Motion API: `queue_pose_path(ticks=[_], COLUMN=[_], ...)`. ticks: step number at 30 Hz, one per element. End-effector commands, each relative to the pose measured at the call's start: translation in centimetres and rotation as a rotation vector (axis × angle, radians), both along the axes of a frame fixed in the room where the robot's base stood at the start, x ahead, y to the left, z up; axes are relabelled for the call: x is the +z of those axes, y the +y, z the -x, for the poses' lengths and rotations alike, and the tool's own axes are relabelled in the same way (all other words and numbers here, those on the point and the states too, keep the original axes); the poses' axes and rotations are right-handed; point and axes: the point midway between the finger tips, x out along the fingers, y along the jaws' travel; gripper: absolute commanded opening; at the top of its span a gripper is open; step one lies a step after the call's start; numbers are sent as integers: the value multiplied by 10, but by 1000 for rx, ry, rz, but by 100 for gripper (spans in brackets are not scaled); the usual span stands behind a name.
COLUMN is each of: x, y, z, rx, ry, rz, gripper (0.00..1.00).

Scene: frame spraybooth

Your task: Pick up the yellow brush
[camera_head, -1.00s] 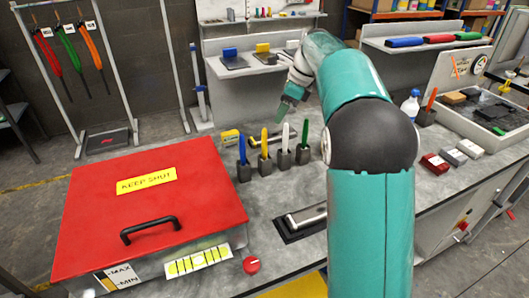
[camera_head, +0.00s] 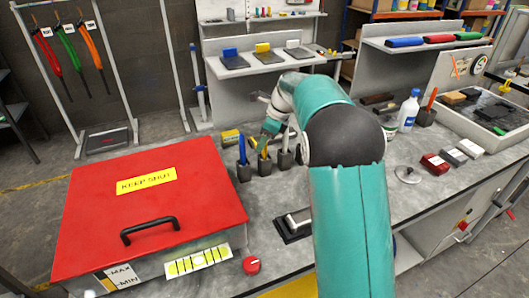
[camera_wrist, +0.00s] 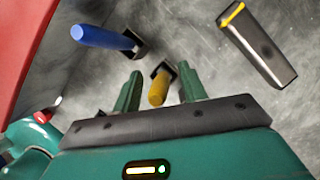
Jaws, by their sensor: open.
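The yellow brush (camera_head: 264,152) stands handle up in a small dark block holder (camera_head: 265,167) on the grey bench, between the blue brush (camera_head: 242,150) and the white brush (camera_head: 285,139). My gripper (camera_head: 268,130) is over the yellow brush, partly covering its handle. In the wrist view, my gripper (camera_wrist: 160,86) is open, with one green finger on each side of the yellow handle (camera_wrist: 158,90). I cannot tell whether either finger touches it. The blue brush (camera_wrist: 98,37) stands clear to the upper left. The green brush is hidden behind my arm.
A large red lidded box (camera_head: 150,210) marked "KEEP SHUT" is close to the left. A yellow-topped block (camera_head: 230,138) sits just behind the brushes.

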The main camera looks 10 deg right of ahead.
Motion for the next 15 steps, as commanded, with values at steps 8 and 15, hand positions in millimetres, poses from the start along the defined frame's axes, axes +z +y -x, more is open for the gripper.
queue_pose_path(ticks=[8,15], x=[-11,-10], y=[4,4], z=[-2,-2], rx=[1,1], ry=[0,0], rz=[0,0], gripper=[42,3])
